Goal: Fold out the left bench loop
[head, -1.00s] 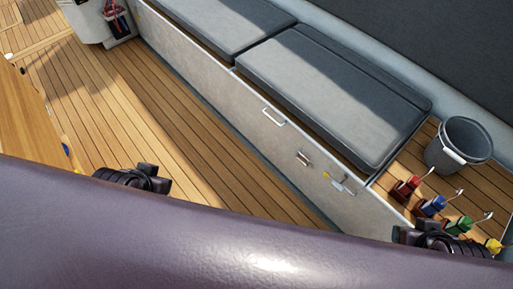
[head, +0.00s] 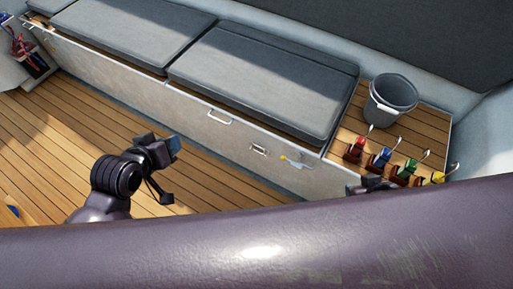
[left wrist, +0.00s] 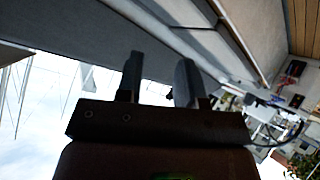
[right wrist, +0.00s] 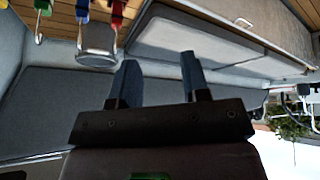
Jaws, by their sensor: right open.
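A pale loop handle (head: 219,118) is on the front panel of the bench (head: 190,110) in the head view. A small latch-like fitting (head: 258,151) and a yellow-tipped lever (head: 292,160) are to its right. I cannot tell for sure which one is the left bench loop. A handle also shows at the top of the right wrist view (right wrist: 243,21). My left gripper (head: 172,170) is open and empty above the deck, left of the loop handle and apart from the bench. My right gripper (right wrist: 158,65) is open and empty; in the head view it is mostly hidden behind my own body.
Grey cushions (head: 262,78) cover the bench top. A grey bucket (head: 392,100) stands on the wooden ledge at the right, behind several coloured clutch levers (head: 381,157). The wooden deck (head: 70,130) in front of the bench is clear.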

